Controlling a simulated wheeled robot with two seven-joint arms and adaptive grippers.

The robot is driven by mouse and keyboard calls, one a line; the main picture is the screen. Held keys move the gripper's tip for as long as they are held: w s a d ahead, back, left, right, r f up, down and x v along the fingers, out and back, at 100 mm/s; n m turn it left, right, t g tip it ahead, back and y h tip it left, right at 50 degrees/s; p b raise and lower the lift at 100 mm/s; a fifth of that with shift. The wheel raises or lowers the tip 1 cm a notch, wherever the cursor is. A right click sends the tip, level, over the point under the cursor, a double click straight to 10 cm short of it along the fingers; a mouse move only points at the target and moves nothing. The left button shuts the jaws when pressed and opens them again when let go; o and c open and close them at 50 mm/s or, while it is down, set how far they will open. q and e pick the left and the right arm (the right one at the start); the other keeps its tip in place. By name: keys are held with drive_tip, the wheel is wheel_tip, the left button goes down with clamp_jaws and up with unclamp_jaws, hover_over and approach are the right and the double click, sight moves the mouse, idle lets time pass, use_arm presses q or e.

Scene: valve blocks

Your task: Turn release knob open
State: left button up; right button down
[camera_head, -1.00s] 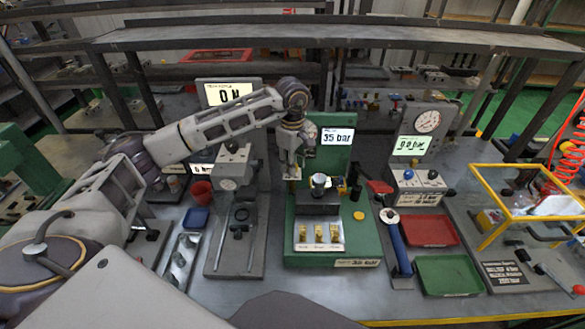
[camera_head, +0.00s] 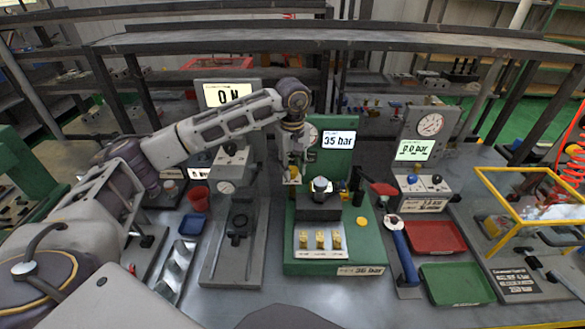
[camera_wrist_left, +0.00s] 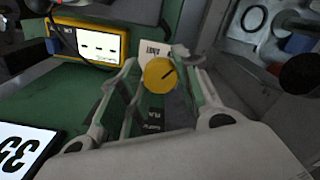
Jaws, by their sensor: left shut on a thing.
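The yellow round knob (camera_wrist_left: 160,74) with a dark pointer line sits between the fingertips of my left gripper (camera_wrist_left: 158,88) in the left wrist view. The line slants up to the right. The gripper is shut on it. In the head view my left gripper (camera_head: 293,172) points down at the back left of the green test stand (camera_head: 300,260), and a bit of yellow shows at its tips. The stand's display (camera_head: 338,139) reads 35 bar. My right gripper is out of view.
A grey press stand (camera_head: 235,255) is close on the left. A blue-handled tool (camera_head: 403,257), red tray (camera_head: 436,237) and green tray (camera_head: 457,283) lie to the right. A yellow-framed box (camera_head: 525,200) stands further right. A yellow-cased meter (camera_wrist_left: 92,44) is near the gripper.

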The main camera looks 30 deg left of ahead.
sight(292, 169)
use_arm(q)
drive_tip(key=shift+r, duration=0.1)
drive_tip(key=o, duration=0.6)
drive_tip(key=shift+c, duration=0.2)
drive_tip(key=o, duration=0.4)
drive_tip(key=shift+o, duration=0.2)
drive_tip(key=shift+r, duration=0.55)
wheel_tip(292, 169, up, 11)
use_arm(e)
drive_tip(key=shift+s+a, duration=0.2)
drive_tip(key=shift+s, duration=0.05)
use_arm(q)
drive_tip(key=shift+f, duration=0.15)
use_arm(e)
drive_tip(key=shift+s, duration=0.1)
